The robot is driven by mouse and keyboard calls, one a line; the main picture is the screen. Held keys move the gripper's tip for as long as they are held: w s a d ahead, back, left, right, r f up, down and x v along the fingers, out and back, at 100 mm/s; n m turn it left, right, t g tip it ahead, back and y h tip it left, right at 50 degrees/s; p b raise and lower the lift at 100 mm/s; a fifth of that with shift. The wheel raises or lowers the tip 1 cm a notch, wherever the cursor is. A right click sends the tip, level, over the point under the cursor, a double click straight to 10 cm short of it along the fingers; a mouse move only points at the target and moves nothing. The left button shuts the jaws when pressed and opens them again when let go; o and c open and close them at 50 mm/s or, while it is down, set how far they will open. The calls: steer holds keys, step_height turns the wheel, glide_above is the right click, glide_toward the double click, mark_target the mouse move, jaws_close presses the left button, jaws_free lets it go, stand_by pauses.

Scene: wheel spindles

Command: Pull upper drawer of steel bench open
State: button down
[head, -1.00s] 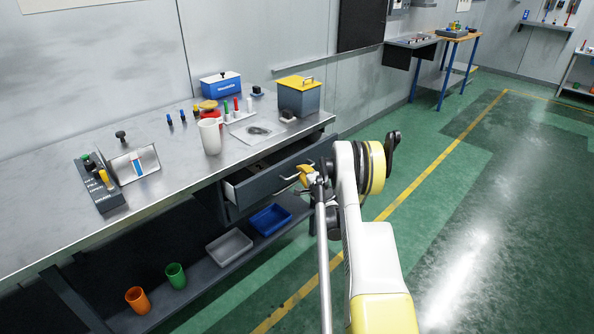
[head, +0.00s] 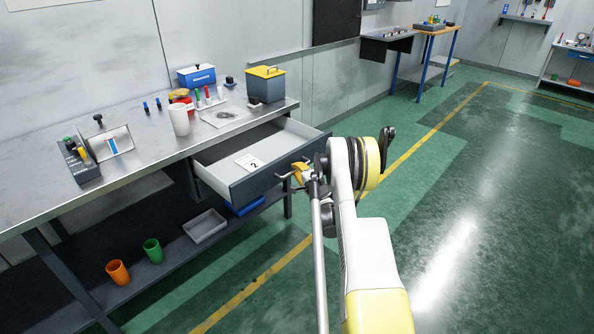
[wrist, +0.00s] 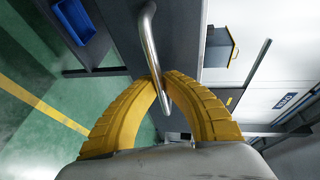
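The steel bench (head: 140,172) stands at the left in the head view. Its upper drawer (head: 262,182) is pulled far out, with a light grey inside and a dark front. A white card marked 2 (head: 250,163) lies in it. My gripper (head: 298,175) is at the drawer's bar handle (head: 284,177). In the wrist view the two yellow fingers (wrist: 160,88) close around the metal handle (wrist: 150,45), their tips meeting at the bar. The drawer's dark front (wrist: 112,25) lies just beyond.
On the bench top stand a white cup (head: 179,121), a yellow-lidded box (head: 265,86) and a blue box (head: 197,77). A grey tray (head: 205,226), a blue bin (head: 245,206) and orange and green cups (head: 118,273) sit on the lower shelf. Green floor at right is clear.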

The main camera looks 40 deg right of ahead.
steer(key=c, duration=1.5)
jaws_free()
steer(key=v, duration=0.7)
steer(key=shift+s, duration=0.2)
steer(key=shift+a, duration=0.1)
